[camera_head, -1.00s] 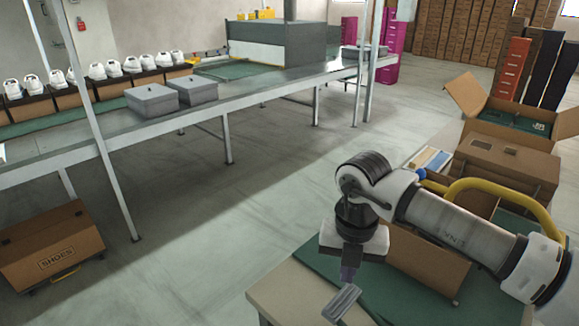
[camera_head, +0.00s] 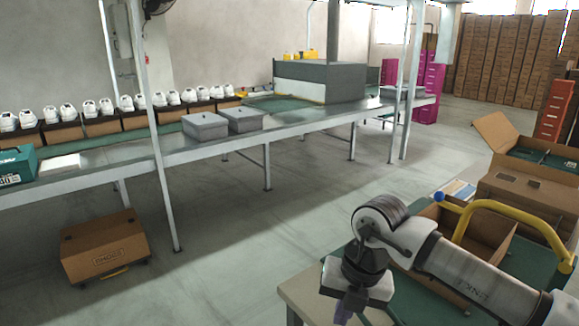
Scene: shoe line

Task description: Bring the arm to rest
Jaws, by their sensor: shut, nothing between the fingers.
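My arm reaches in from the lower right corner, bent at a white and dark joint. My gripper (camera_head: 343,311) hangs down at the bottom edge, over or in front of the near corner of a worktable (camera_head: 301,293). Only its upper part shows. The fingertips are cut off by the frame, and I see nothing held. The gripper is shut.
An open cardboard box (camera_head: 478,238) and a yellow curved handle (camera_head: 520,218) are close behind my arm. A conveyor table (camera_head: 300,130) carries grey boxes (camera_head: 205,126). A brown shoe box (camera_head: 104,247) is at the lower left. Open floor lies between.

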